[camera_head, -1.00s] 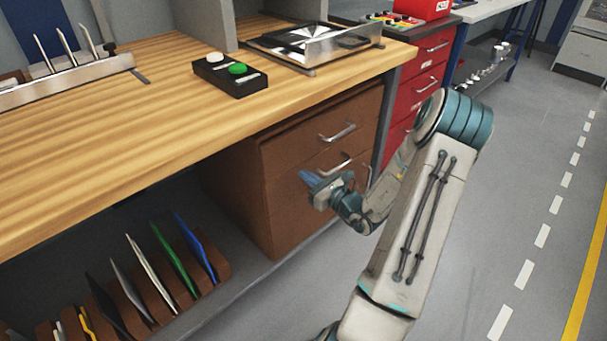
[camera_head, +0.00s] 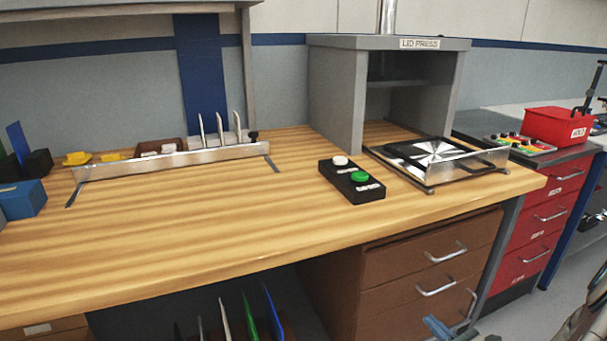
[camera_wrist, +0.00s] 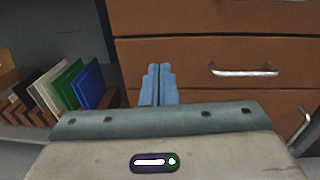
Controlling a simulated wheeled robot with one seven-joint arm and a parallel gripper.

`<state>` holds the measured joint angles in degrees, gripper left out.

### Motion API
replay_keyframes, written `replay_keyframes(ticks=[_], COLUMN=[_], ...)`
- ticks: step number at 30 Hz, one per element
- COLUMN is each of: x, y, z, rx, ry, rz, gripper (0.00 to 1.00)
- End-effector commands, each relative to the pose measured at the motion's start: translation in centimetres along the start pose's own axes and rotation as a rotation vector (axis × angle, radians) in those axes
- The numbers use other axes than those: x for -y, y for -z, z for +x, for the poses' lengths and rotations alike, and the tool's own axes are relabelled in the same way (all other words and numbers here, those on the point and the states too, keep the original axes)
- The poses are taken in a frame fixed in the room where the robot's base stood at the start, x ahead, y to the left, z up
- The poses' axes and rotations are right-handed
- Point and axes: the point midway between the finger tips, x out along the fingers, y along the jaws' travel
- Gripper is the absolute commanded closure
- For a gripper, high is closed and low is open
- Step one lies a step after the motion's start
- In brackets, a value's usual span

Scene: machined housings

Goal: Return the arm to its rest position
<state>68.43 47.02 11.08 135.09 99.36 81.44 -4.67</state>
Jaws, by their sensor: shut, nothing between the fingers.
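My gripper (camera_wrist: 158,84) shows in the wrist view with its two blue fingers together and nothing between them. It points toward the brown drawer unit (camera_wrist: 205,65) under the bench. In the head view only a bit of my gripper (camera_head: 436,326) shows at the bottom edge, in front of the lower drawers of the brown unit (camera_head: 400,275). The rest of my arm is mostly below the head view, with part of it at the lower right corner.
The wooden bench (camera_head: 200,235) carries a button box (camera_head: 350,180) and a lid press (camera_head: 345,95). A red drawer cabinet (camera_head: 535,225) stands to the right. Upright coloured panels (camera_wrist: 75,85) stand in a rack under the bench. Open floor lies at the lower right.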

Motion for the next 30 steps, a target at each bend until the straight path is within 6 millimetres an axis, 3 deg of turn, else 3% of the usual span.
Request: replay_keyframes(ticks=[1,7,15,21,30], x=[-1.4,-9.5,-19.1,-23.1,-24.3], y=[-2.5,-10.4,-18.6,-23.9,-32.6], z=[0.9,3.4,2.0,-0.9,-4.6], rx=[-0.011,-0.088,-0.204,-0.28,-0.361], ry=[-0.073,-0.478,-1.001,-1.325,-1.659], rz=[-0.04,-0.264,-0.651,-0.994,-1.612], gripper=[1.0,1.0,1.0,1.0,1.0])
